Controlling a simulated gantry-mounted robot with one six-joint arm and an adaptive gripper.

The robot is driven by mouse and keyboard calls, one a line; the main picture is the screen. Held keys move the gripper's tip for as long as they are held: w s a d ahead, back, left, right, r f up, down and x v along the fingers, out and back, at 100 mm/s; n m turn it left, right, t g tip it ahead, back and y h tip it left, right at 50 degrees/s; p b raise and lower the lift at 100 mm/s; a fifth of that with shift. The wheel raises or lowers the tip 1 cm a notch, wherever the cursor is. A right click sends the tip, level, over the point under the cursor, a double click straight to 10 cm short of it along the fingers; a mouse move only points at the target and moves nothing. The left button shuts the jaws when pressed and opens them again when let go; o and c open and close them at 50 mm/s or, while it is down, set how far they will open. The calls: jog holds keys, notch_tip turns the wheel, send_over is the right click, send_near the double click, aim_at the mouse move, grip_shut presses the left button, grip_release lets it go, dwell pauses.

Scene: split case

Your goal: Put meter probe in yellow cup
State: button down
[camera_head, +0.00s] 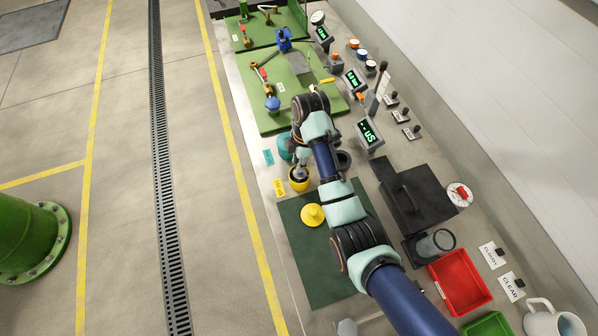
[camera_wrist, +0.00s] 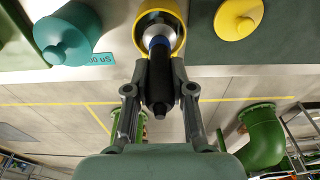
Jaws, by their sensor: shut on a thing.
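The yellow cup (camera_head: 299,184) stands near the front edge of the bench, next to a yellow label. It also shows at the top of the wrist view (camera_wrist: 180,43), open and without its lid. My gripper (camera_wrist: 160,78) is shut on the meter probe (camera_wrist: 159,88), a dark rod with a blue and silver end. In the wrist view the probe's far end lies within the outline of the cup's mouth; how deep it sits I cannot tell. In the head view my gripper (camera_head: 300,160) is right over the cup, and the arm hides most of the probe.
A teal lidded cup (camera_wrist: 66,38) stands close beside the yellow cup. A yellow lid (camera_head: 312,215) lies on the dark green mat (camera_head: 325,275). A black case (camera_head: 412,195), a red tray (camera_head: 462,282) and lit meters (camera_head: 368,133) stand to the right.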

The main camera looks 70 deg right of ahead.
jog(key=shift+f+b, duration=0.4)
jog(key=shift+f, duration=1.65)
jog(key=shift+f, duration=0.2)
jog(key=c, duration=1)
grip_release()
jog(key=shift+r, duration=0.1)
notch_tip(320, 180, up, 12)
jog(key=s+d+p, duration=0.1)
jog(key=p, duration=0.4)
jog(key=shift+p, duration=0.3)
